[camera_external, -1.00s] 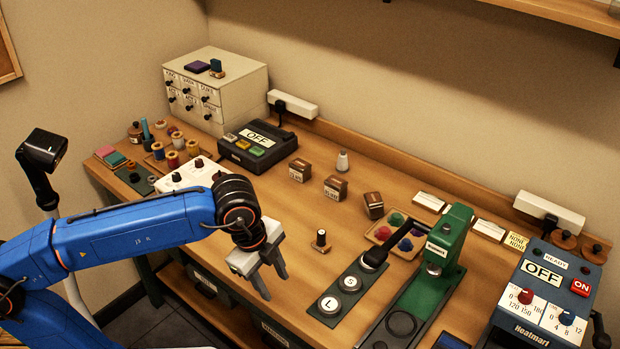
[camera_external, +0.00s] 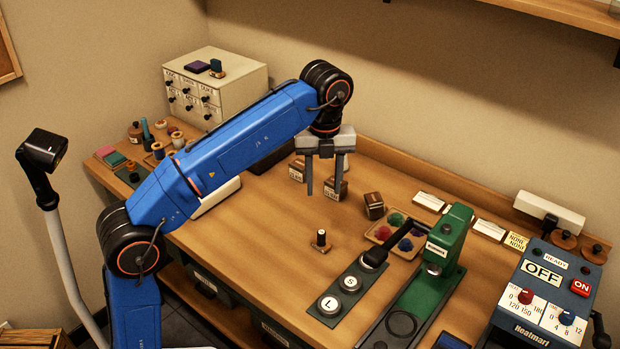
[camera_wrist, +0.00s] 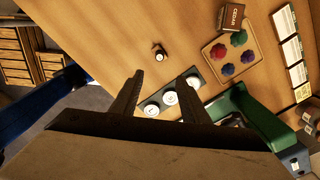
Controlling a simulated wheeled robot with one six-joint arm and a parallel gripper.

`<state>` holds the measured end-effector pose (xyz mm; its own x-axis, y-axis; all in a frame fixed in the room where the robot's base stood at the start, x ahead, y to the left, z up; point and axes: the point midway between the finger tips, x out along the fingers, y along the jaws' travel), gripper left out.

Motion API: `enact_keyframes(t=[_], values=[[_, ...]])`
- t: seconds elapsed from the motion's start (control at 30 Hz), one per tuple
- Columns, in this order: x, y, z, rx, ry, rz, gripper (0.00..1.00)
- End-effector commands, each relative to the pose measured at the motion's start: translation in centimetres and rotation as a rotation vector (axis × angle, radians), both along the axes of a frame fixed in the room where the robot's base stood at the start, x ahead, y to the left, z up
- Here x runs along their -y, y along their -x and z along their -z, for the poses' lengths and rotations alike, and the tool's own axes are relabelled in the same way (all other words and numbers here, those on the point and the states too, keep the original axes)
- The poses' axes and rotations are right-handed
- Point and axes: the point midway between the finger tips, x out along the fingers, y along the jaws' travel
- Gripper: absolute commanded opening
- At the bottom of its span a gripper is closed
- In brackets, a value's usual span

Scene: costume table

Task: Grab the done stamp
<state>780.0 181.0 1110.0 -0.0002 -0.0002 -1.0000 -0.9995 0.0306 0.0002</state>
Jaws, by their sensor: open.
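No stamp lettering reading "done" can be read. A small stamp-like piece with a dark handle and wooden base (camera_external: 217,68) stands on the drawer cabinet beside a purple pad (camera_external: 196,67). Another small piece with a black upright handle on a light round base (camera_external: 320,240) stands on the open tabletop; it shows in the wrist view too (camera_wrist: 159,54). I cannot tell which is the done stamp. My gripper (camera_external: 324,186) is open and empty, pointing down above the table, in front of the labelled wooden blocks in the external view. Its fingers (camera_wrist: 164,75) show apart in the wrist view.
Labelled wooden blocks (camera_external: 373,206) stand near my gripper. To the right are a tray of coloured pieces (camera_external: 380,233), a green press (camera_external: 446,238), a plate with round discs (camera_external: 331,302) and a Heatmart box (camera_external: 543,300). The tabletop's middle left is clear.

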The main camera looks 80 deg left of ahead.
Motion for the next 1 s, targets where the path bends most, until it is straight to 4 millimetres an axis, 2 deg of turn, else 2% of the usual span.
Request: enact_keyframes(t=[0.6,1.0], values=[[0.0,0.1,10.1,-0.002,0.001,-0.001,0.41],[-0.1,0.1,13.3,-0.002,0.001,-0.001,0.41]])
